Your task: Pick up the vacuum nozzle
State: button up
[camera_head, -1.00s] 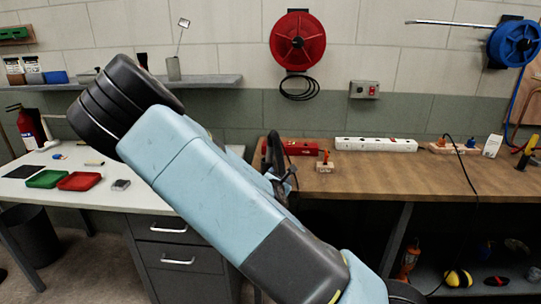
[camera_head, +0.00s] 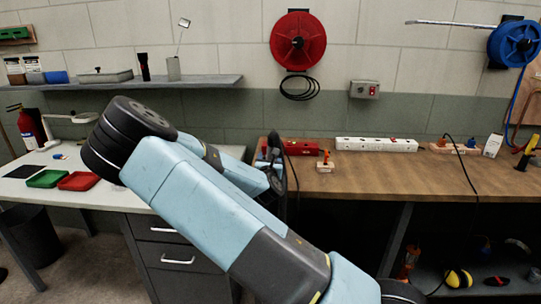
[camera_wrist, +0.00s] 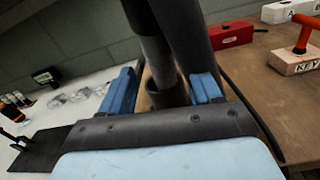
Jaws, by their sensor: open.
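A dark tube with a grey band, which looks like the vacuum nozzle (camera_wrist: 156,48), runs down between the two blue fingers of my gripper (camera_wrist: 165,84) in the wrist view. The fingers are apart, one on each side of it. I cannot tell whether either finger touches it. A thicker dark hose-like part (camera_wrist: 192,35) lies just right of the tube. In the head view my arm covers much of this spot, and only dark curved parts (camera_head: 278,170) show at the wooden bench's left end.
The wooden bench (camera_head: 430,175) holds a red box (camera_head: 302,147), a white power strip (camera_head: 376,144) and a small wooden block with an orange part (camera_head: 326,162). The white table (camera_head: 100,195) on the left holds green (camera_head: 48,179) and red trays (camera_head: 79,181).

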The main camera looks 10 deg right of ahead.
jog(key=shift+x, duration=2.95)
jog(key=shift+s+d, duration=0.1)
grip_shut()
